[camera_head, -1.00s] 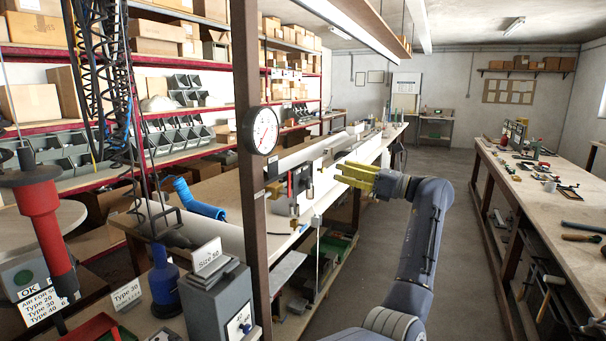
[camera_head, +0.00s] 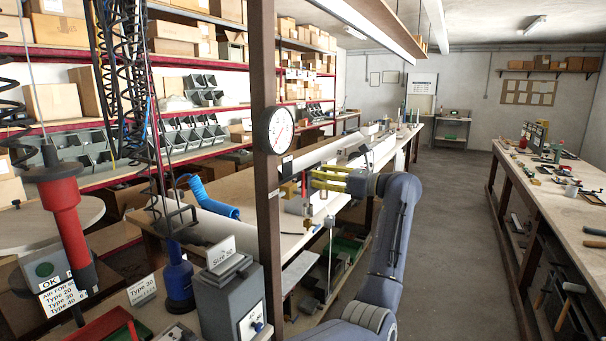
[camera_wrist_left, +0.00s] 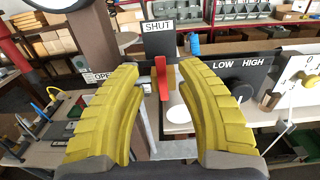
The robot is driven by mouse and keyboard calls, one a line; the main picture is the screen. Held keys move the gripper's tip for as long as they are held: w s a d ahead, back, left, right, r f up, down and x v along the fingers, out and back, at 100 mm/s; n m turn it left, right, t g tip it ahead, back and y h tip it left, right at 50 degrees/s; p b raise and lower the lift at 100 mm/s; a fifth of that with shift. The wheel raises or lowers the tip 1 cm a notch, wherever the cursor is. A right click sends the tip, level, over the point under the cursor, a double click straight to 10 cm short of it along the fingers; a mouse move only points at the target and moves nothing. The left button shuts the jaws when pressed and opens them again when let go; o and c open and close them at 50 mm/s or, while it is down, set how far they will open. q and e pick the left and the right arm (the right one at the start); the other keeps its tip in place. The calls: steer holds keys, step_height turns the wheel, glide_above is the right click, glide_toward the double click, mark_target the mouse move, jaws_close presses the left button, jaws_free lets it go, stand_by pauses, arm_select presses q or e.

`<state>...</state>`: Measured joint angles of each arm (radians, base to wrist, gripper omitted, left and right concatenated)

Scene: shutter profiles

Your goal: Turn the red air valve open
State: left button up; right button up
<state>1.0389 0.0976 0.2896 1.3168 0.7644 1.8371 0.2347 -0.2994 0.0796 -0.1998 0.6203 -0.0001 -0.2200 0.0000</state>
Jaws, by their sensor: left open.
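The red air valve lever (camera_wrist_left: 162,80) stands upright in the left wrist view, just below the black SHUT plate (camera_wrist_left: 159,38). An OPEN label (camera_wrist_left: 100,76) is to its left, partly covered by a finger. My left gripper (camera_wrist_left: 158,70) is open, its yellow fingers on both sides of the lever with gaps showing. In the head view the left gripper (camera_head: 312,180) is level with the valve beside the brown post, its fingertips reaching the small red lever (camera_head: 304,187). Contact with the lever cannot be told. My right gripper is not in view.
A pressure gauge (camera_head: 274,130) is on the brown post (camera_head: 265,220) close by. A LOW/HIGH panel (camera_wrist_left: 240,80) stands right of the fingers. A grey box (camera_head: 228,300) and blue bottle (camera_head: 178,275) stand in front. The aisle floor (camera_head: 450,250) is clear.

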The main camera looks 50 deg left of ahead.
mark_target(304, 173)
arm_select(q)
steer(key=shift+x, duration=3.1)
jaws_close()
